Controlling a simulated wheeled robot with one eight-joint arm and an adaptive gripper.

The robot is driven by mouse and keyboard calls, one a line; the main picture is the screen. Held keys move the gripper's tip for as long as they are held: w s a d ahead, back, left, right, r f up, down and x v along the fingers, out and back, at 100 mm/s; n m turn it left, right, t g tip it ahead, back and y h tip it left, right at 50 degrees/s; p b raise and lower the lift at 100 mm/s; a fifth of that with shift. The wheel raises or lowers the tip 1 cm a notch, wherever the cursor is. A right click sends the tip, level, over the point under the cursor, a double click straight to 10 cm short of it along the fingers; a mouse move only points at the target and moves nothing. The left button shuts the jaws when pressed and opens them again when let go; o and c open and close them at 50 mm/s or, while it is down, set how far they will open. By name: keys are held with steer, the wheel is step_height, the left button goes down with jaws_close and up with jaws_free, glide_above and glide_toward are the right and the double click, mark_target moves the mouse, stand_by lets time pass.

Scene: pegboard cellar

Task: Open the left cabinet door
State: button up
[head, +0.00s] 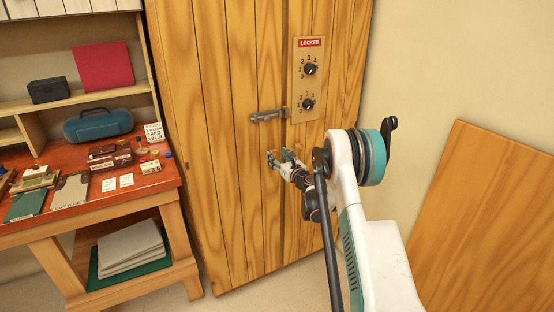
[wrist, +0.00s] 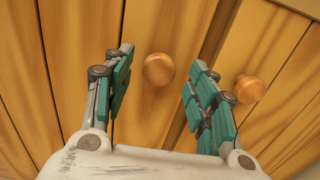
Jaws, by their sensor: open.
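The tall wooden cabinet's left door (head: 225,130) looks shut against the right door (head: 335,90). A metal slide bolt (head: 268,115) lies level near the seam between the doors; I cannot tell for sure if it is engaged. In the wrist view, the left door's round wooden knob (wrist: 158,69) sits between and just beyond my open, teal-padded fingers, with no visible contact. The right door's knob (wrist: 250,88) is just outside the right finger. In the head view my gripper (head: 284,158) is below the bolt, partly hidden by my own wrist.
A panel (head: 308,85) with a red "LOCKED" label and two dials is on the right door. A red-brown workbench (head: 95,205) with many small items stands left, close to the cabinet. A wooden board (head: 490,220) leans at the right. Some floor shows below the cabinet.

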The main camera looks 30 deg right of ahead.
steer(key=shift+w, duration=0.65)
jaws_close()
steer(key=shift+s+a, duration=0.1)
